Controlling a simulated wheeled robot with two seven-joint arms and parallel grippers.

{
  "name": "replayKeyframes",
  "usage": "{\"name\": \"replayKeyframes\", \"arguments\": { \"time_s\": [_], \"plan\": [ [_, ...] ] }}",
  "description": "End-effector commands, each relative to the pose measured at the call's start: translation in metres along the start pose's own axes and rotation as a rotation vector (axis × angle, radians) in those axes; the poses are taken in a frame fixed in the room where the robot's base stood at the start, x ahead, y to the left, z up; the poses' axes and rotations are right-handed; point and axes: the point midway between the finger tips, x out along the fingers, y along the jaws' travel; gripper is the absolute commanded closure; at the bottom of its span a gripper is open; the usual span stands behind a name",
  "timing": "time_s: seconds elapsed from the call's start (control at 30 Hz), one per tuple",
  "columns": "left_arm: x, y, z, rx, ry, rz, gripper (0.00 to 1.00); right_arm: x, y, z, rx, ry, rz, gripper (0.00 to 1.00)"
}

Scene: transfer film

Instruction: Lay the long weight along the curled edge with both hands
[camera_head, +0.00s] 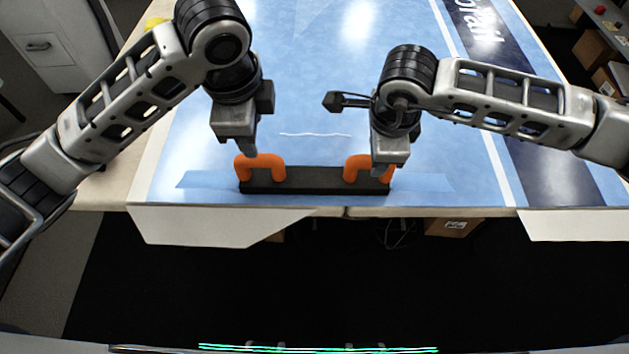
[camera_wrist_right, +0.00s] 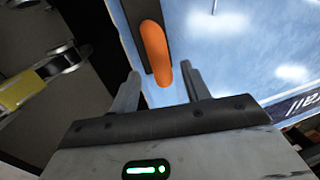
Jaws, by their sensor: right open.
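The long weight (camera_head: 315,180), a black bar with two orange handles, lies along the near edge of the blue film (camera_head: 320,90). A paler strip of film (camera_head: 205,180) shows beyond both ends of the bar; whether it is curled under the bar is hidden. My left gripper (camera_head: 251,150) is at the left orange handle (camera_head: 262,162); its fingers are mostly hidden. My right gripper (camera_head: 378,170) is at the right orange handle (camera_head: 358,165). In the right wrist view my right gripper (camera_wrist_right: 162,78) is open, with the end of the orange handle (camera_wrist_right: 154,48) between its fingertips.
The table's front edge (camera_head: 345,211) runs just in front of the bar, with white panels (camera_head: 215,224) below. A thin white line (camera_head: 315,135) lies on the film behind the bar. A drawer cabinet (camera_head: 55,50) stands at left; boxes (camera_head: 593,50) at far right.

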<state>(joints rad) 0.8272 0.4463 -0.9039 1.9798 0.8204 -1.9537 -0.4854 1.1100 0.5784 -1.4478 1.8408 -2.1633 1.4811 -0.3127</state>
Motion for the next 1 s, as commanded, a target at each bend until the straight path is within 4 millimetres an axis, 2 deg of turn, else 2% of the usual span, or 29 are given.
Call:
{"name": "replayKeyframes", "arguments": {
  "time_s": [0.03, 0.2, 0.4, 1.0],
  "plan": [
    [0.0, 0.0, 0.0, 0.0, 0.0, 0.0, 0.53, -0.013, -0.001, 0.0, -0.001, -0.002, -0.003, 0.53],
    [0.0, 0.0, 0.0, 0.0, 0.0, 0.0, 0.53, -0.047, -0.001, 0.0, 0.0, -0.001, -0.003, 0.53],
    [0.001, 0.0, 0.0, 0.0, 0.0, 0.0, 0.53, -0.07, 0.0, 0.0, -0.001, 0.0, -0.001, 0.53],
    [0.001, 0.0, 0.0, 0.0, 0.0, 0.0, 0.53, -0.074, 0.0, 0.0, 0.0, 0.001, 0.001, 0.53]
  ]
}}
